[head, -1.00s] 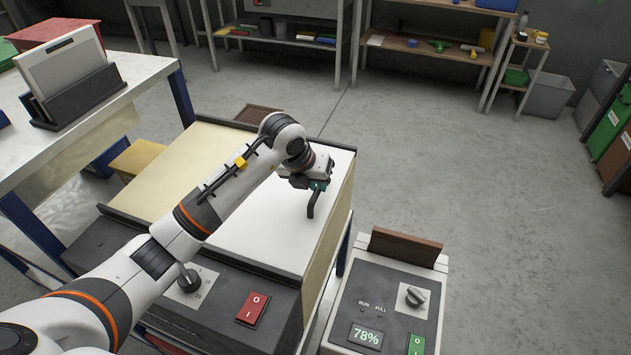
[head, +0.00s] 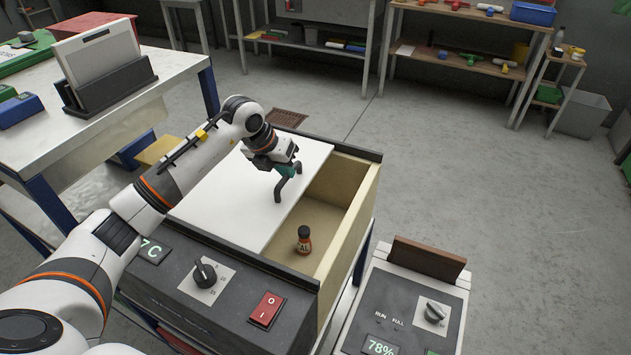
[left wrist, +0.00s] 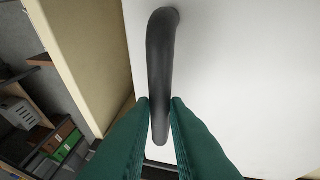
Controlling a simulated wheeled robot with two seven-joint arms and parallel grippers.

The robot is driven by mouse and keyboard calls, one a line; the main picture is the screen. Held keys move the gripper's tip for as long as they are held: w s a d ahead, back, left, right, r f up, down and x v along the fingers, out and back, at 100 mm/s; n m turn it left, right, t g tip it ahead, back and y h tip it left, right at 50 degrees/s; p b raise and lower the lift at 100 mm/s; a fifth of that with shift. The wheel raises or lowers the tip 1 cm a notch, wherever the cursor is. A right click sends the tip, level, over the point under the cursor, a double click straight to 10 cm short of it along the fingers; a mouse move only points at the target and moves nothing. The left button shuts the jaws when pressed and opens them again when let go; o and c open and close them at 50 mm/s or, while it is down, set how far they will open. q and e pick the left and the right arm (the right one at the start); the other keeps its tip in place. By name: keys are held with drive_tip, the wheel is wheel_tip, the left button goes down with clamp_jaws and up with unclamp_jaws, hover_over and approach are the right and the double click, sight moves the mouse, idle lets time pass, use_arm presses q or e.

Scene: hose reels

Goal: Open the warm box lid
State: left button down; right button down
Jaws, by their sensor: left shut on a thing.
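The warm box (head: 340,228) stands in front of me, with a dark control panel on its near side. Its white sliding lid (head: 225,205) covers the left part, and the right part is open. A black bent handle (head: 279,188) rises from the lid near its right edge. My left gripper (head: 287,168) is shut on the handle; in the left wrist view the green fingers (left wrist: 160,105) sit on both sides of the handle (left wrist: 162,60). A small brown bottle (head: 304,240) with a dark cap stands upright inside the open part. My right gripper is not in view.
A machine with a 78% display (head: 405,305) stands at the right of the box. A metal table (head: 95,130) with a dark file holder (head: 112,85) is at the left. Shelves stand at the back. The floor (head: 460,170) at the right is clear.

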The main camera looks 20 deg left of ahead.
use_arm(q)
drive_tip(key=b, duration=0.1)
hover_over(255, 176)
drive_tip(key=shift+s, duration=0.1)
idle(0.3)
drive_tip(key=c, duration=1.4)
unclamp_jaws()
drive_tip(key=v, duration=1.2)
drive_tip(key=shift+r, duration=0.1)
